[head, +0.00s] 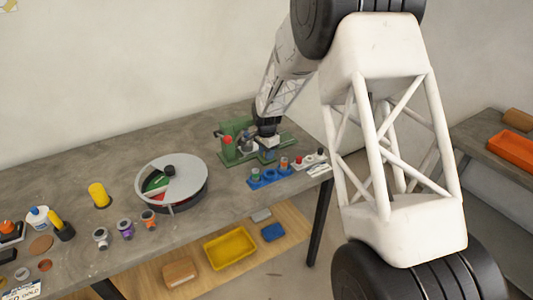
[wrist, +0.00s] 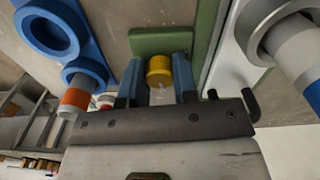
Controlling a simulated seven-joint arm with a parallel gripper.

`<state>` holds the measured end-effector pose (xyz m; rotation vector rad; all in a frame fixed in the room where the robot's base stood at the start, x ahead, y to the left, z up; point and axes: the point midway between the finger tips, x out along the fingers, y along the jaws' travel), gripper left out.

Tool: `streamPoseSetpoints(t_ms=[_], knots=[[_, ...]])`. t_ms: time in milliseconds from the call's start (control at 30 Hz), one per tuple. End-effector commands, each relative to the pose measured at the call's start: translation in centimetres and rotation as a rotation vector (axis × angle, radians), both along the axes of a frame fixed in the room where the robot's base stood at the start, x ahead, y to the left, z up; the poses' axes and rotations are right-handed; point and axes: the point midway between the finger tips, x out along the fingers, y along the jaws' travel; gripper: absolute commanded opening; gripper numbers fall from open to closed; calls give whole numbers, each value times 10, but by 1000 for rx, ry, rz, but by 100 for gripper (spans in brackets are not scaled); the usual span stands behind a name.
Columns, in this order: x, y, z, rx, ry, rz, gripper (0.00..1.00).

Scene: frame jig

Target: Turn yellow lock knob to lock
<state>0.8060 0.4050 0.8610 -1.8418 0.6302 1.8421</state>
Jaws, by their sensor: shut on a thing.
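The yellow lock knob (wrist: 158,68) shows in the middle of the wrist view, in front of a green plate (wrist: 160,41) of the jig. My gripper (wrist: 158,75) is shut on it, with one blue-grey finger on its left and one on its right. A pale, clear part shows just below the yellow. In the head view my gripper (head: 268,145) is down at the green frame jig (head: 226,152), and I cannot make out the yellow knob there. I cannot tell which way the knob is turned.
A blue rack (head: 266,179) with parts stands close in front of the jig; it also shows in the wrist view (wrist: 85,66). A grey cylinder (wrist: 295,40) is close at right. A round turntable (head: 150,172) and several bottles stand farther left on the bench.

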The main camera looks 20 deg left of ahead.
Motion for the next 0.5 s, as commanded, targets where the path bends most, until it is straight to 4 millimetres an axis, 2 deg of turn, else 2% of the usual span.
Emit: streamPoseSetpoints(t_ms=[500], knots=[[0, 0, 1, 0, -1, 438, 4]])
